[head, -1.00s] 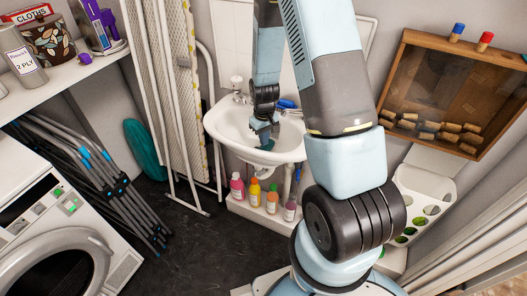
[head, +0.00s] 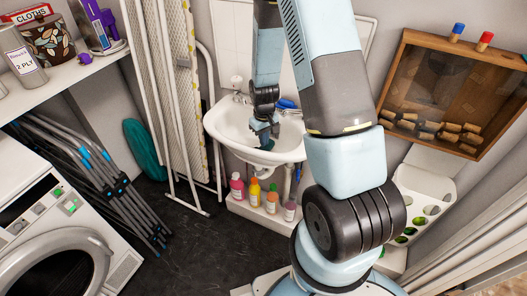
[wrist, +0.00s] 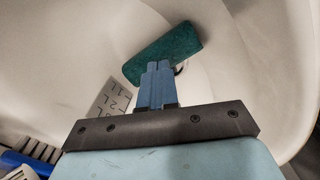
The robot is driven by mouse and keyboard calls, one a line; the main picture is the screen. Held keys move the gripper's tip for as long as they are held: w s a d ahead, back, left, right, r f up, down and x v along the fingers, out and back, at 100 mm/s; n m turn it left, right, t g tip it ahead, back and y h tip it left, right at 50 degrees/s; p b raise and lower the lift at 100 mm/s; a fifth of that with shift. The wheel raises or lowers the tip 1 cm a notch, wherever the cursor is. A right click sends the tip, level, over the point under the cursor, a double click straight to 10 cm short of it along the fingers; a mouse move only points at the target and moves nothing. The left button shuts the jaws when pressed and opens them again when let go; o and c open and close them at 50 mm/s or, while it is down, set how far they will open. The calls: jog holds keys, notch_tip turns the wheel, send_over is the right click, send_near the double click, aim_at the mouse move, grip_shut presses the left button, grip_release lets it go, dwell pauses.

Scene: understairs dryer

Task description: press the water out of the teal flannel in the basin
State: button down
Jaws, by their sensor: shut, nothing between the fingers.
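The teal flannel (wrist: 168,50) lies in the bottom of the white basin (wrist: 225,25), folded into a flat oblong, in the wrist view. In the head view only a little of the flannel (head: 268,144) shows in the basin (head: 229,128), behind my gripper. My gripper (wrist: 157,66) is shut with nothing between its fingers. Its fingertips point down into the basin and overlap the near edge of the flannel in the wrist view. I cannot tell whether they touch it. My gripper also shows in the head view (head: 265,142).
A dark drain hole (wrist: 179,70) shows beside the flannel. A grey marked plate (wrist: 112,98) and a blue item (wrist: 25,165) are at the left in the wrist view. The tap (head: 240,98) stands at the basin's back. Several bottles (head: 254,193) stand below the basin.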

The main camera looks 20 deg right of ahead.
jog(key=shift+f, duration=0.6)
jog(key=shift+r, duration=0.1)
dwell(1.7)
notch_tip(320, 180, up, 10)
dwell(1.3)
dwell(0.4)
jog(key=s+r+m+t, duration=0.1)
jog(key=s+r, duration=0.3)
jog(key=r, duration=0.7)
jog(key=s+r+t, duration=0.2)
jog(key=s+r, duration=0.2)
jog(key=r, duration=0.7)
jog(key=s+r+m+t, duration=0.1)
jog(key=s+r, duration=0.4)
jog(key=s, duration=0.2)
jog(key=s+r+m+t, duration=0.1)
jog(key=s+r, duration=0.4)
jog(key=s, duration=0.3)
jog(key=shift+s+r+t, duration=0.15)
jog(key=shift+r+t, duration=0.15)
jog(key=shift+r, duration=0.05)
